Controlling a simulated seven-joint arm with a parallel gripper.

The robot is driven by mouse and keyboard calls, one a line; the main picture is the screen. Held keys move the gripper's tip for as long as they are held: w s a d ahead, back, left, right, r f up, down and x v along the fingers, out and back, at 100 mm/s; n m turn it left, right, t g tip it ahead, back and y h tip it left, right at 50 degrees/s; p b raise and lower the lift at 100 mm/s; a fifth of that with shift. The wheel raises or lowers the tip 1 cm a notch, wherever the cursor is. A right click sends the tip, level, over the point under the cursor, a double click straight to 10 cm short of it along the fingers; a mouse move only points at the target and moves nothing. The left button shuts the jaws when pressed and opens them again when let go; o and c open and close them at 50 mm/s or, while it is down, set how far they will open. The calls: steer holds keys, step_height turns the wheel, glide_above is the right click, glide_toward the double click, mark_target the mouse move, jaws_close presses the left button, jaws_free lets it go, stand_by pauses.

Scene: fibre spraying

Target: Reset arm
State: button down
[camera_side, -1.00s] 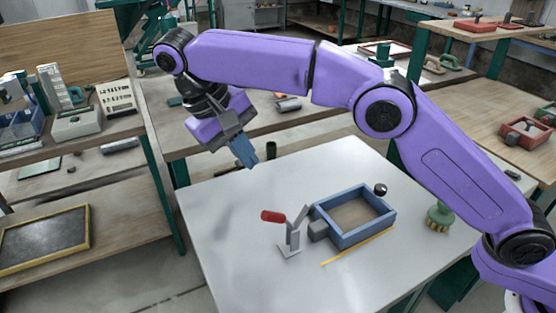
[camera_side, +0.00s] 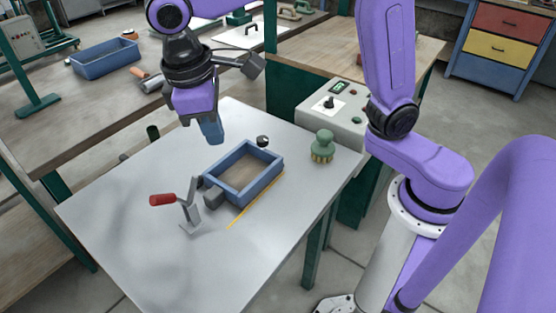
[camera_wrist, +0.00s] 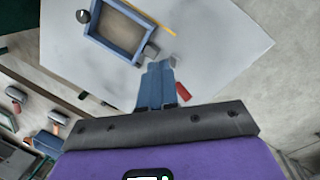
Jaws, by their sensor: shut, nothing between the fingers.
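My gripper (camera_side: 213,138) points down above the back-left part of the grey table, with its blue fingers together and empty. In the wrist view its fingertips (camera_wrist: 160,68) are closed side by side. An open blue rectangular frame (camera_side: 265,183) lies on the table, below and to the right of the fingers in the side view. It also shows in the wrist view (camera_wrist: 112,47). A grey toggle clamp (camera_side: 190,212) with a red handle (camera_side: 162,199) stands left of the frame. In the wrist view the fingers partly hide the clamp; its red handle (camera_wrist: 183,93) shows beside them.
A black knob (camera_side: 263,141) sits behind the frame, and a yellow strip (camera_side: 240,214) lies along its front. A green-handled brush (camera_side: 322,147) stands at the table's right. A control box (camera_side: 335,108) and a blue bin (camera_side: 105,62) are beyond. The table's front is clear.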

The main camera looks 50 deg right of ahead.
steer(key=s+d+f+n+y, duration=0.1)
steer(key=s+d+f+n, duration=0.1)
steer(key=s+d, duration=0.6)
steer(key=s+d+f+n+y, duration=0.1)
steer(key=s+d+f+n, duration=0.1)
steer(key=s+d+f, duration=0.3)
steer(key=s+d, duration=0.4)
steer(key=d, duration=0.1)
steer(key=shift+s+f, duration=0.2)
